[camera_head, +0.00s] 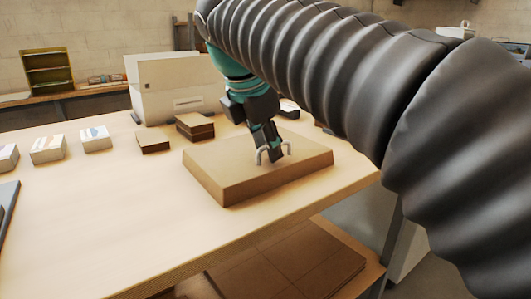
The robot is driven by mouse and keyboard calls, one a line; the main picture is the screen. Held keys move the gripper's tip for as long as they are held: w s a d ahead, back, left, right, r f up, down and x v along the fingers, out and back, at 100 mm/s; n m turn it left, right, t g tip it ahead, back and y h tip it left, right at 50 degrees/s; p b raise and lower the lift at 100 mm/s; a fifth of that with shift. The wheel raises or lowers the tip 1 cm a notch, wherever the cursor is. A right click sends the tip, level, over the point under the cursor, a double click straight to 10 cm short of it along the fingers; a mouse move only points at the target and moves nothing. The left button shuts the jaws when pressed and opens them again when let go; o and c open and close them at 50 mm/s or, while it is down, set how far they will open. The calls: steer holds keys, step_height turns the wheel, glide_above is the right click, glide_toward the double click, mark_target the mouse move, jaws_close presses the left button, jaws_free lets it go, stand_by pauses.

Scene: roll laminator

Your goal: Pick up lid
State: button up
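The lid looks to be the flat tan cardboard piece (235,182) lying on the wooden table, with a small grey handle (260,157) standing up from its top. My gripper (272,156) points down from my arm right at this handle, over the middle of the lid. The fingertips are at the handle's height and cover part of it. The fingers look close together, but I cannot tell whether they are closed on the handle. The lid lies flat.
A large white machine (172,86) stands behind the lid. Brown stacks (195,126) and a brown block (153,142) lie near it. Several small white boxes (48,149) line the left. A lower shelf (300,265) holds flat cardboard.

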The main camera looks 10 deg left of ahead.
jaws_close()
